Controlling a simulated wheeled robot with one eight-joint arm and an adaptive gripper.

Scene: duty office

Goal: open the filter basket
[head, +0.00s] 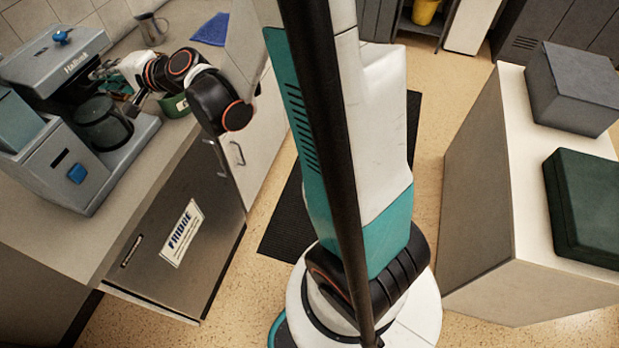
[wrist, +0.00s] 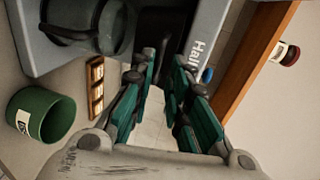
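The grey coffee machine (head: 62,70) stands on the counter at the left in the head view, with a blue knob on top and a glass carafe (head: 104,122) in it. In the wrist view its lettered front (wrist: 205,28) is at the top, beside a dark recessed part (wrist: 163,28). I cannot clearly make out the filter basket; the dark part may belong to it. My gripper (wrist: 165,58) points at this dark part, its fingertips apart with a visible gap. I see nothing held between them. In the head view my gripper (head: 112,72) is at the machine's front, above the carafe.
A green container (wrist: 45,115) and a small wooden holder (wrist: 96,88) stand near the carafe. A metal jug (head: 152,28) and a blue cloth (head: 211,29) are further back on the counter. The fridge (head: 175,240) is below.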

